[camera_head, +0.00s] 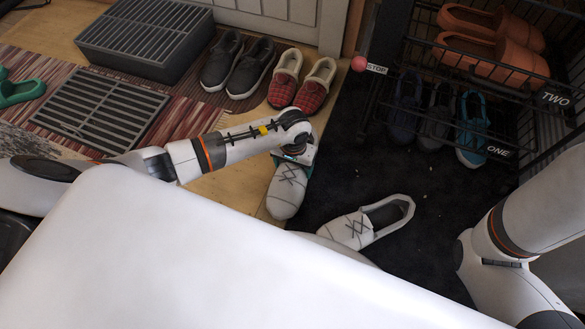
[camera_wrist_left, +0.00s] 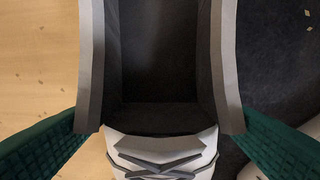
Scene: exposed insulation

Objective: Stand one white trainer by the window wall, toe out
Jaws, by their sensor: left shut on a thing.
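A white trainer (camera_head: 287,189) with dark crossed laces is held by my left gripper (camera_head: 296,153) in the head view. Its toe points toward the bottom of the picture, over the edge between wood floor and dark mat. In the left wrist view the green finger pads of my left gripper (camera_wrist_left: 160,125) stand on either side of the trainer (camera_wrist_left: 165,150), whose dark opening faces the camera. Whether its sole touches the floor I cannot tell. The other white trainer (camera_head: 352,229) lies on the dark mat, partly hidden by my body. My right gripper is not in view; only its arm shows.
Red plaid slippers (camera_head: 312,88) and dark slip-ons (camera_head: 222,62) stand near the white wall panel (camera_head: 275,22). A wire rack (camera_head: 535,88) at the right holds orange clogs (camera_head: 490,52) and blue shoes (camera_head: 471,128). The dark mat (camera_head: 345,160) has free room.

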